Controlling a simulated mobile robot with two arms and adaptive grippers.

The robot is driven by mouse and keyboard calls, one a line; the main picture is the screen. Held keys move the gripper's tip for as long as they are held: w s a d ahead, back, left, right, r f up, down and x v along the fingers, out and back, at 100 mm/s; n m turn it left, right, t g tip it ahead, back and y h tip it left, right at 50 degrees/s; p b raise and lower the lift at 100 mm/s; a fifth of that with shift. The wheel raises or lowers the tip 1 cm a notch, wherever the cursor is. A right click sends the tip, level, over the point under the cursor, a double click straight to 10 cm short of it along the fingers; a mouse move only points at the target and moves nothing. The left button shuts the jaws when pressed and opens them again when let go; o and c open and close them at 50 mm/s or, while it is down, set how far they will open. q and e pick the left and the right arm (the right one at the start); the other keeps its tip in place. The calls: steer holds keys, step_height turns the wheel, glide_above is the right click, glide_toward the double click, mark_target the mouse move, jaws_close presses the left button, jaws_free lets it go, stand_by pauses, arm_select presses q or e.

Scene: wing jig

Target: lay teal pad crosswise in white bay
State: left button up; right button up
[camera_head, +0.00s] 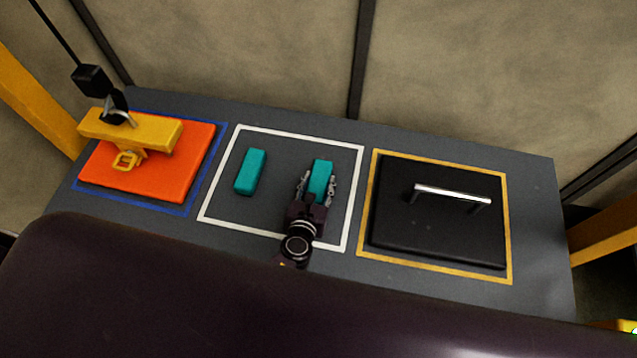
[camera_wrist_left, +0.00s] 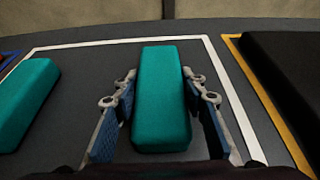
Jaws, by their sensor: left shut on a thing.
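One teal pad (camera_head: 250,172) lies in the left part of the white-outlined bay (camera_head: 211,191), its long side running front to back. A second teal pad (camera_head: 321,175) is in the right part of the bay, nearly parallel to the first. My left gripper (camera_head: 317,187) is shut on this second pad, with one finger along each long side. In the left wrist view this pad (camera_wrist_left: 160,95) shows between the fingers, and the other pad (camera_wrist_left: 25,98) lies to the left. I cannot tell whether the held pad touches the table. My right gripper is not in view.
A blue-outlined bay at the left holds an orange plate (camera_head: 190,172) with a yellow beam (camera_head: 130,130) hanging over it on a hook (camera_head: 117,112). A yellow-outlined bay at the right holds a black block (camera_head: 430,230) with a silver handle (camera_head: 452,194). Bare table lies between the pads.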

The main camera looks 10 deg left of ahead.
arm_select(q)
steer(key=shift+f, duration=0.1)
steer(key=o, duration=0.7)
steer(key=shift+f, duration=0.1)
steer(key=o, duration=0.4)
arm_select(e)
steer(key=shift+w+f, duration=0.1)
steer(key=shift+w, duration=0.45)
arm_select(q)
steer(key=shift+r, duration=0.3)
steer(key=v, duration=1)
steer(key=shift+s, duration=0.35)
steer(key=shift+s+r, duration=0.3)
steer(key=shift+s, duration=0.35)
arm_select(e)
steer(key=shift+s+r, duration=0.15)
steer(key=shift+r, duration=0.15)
